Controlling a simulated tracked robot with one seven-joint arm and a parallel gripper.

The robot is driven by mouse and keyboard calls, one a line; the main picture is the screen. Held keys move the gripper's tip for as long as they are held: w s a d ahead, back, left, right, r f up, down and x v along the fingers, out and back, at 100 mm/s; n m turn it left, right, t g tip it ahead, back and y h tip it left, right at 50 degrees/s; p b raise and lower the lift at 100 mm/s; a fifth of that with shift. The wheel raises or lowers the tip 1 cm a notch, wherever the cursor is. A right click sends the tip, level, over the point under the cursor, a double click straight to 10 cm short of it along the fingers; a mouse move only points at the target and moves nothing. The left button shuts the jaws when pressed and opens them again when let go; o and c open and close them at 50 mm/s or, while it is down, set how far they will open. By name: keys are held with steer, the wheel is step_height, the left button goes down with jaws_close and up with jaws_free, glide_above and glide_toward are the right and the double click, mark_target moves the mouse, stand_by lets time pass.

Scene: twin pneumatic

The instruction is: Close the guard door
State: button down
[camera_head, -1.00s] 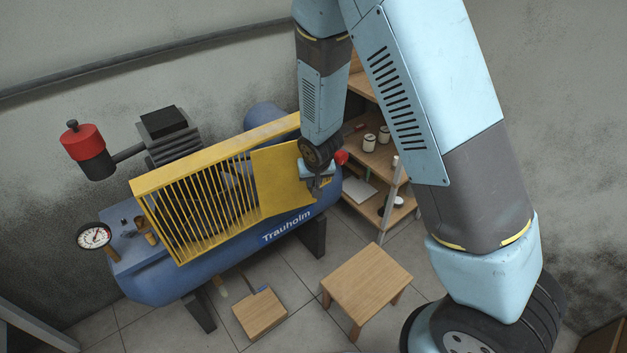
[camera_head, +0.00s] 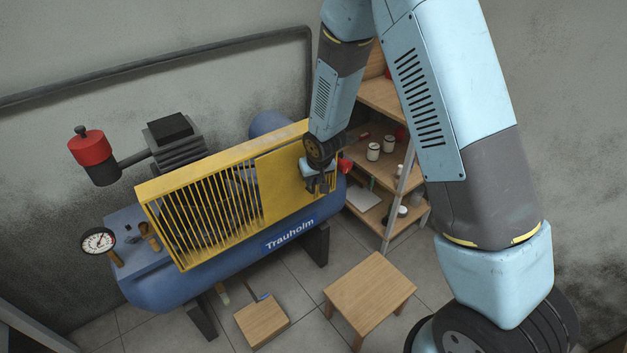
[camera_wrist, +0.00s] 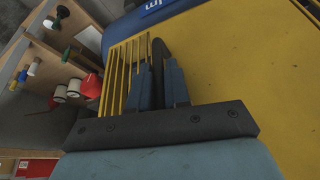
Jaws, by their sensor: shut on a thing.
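The guard door (camera_head: 285,192) is a solid yellow panel at the right end of the yellow barred guard (camera_head: 190,222) on a blue compressor. In the head view it lies nearly in line with the guard's front; a dark line runs along its left edge, and I cannot tell whether it is fully flush. My gripper (camera_head: 322,185) is at the door's right part. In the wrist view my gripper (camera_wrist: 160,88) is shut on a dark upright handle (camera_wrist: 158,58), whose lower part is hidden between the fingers. The yellow panel (camera_wrist: 235,65) fills the right side there.
The blue tank (camera_head: 160,288) lies below the guard. A pressure gauge (camera_head: 98,241) stands at left. Wooden shelves (camera_head: 385,165) with jars are close behind my gripper. A wooden stool (camera_head: 368,288) and a low wooden block (camera_head: 262,320) stand on the tiled floor.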

steer(key=c, duration=1.2)
jaws_free()
steer(key=shift+w, duration=0.1)
steer(key=shift+o, duration=0.2)
steer(key=v, duration=1.3)
steer(key=shift+r, duration=0.3)
steer(key=shift+d, duration=0.1)
steer(key=s+d+r+m, duration=0.1)
steer(key=s+d+r, duration=0.2)
steer(key=d+r, duration=0.25)
steer(key=s+d+r+m+t+h, duration=0.1)
steer(key=s+d+r, duration=0.1)
steer(key=d+r, duration=0.35)
steer(key=s+d+r+m, duration=0.1)
steer(key=s+d+r, duration=0.2)
steer(key=d+r, duration=0.3)
steer(key=s+d+r+m, duration=0.1)
steer(key=s+d+r, duration=0.3)
steer(key=s, duration=0.4)
steer(key=s+d+r, duration=0.3)
steer(key=s+r, duration=0.1)
steer(key=s, duration=0.4)
steer(key=shift+d+r+m+t+h, duration=0.2)
steer(key=shift+d+m+t+h, duration=0.1)
steer(key=shift+d+m+h, duration=0.1)
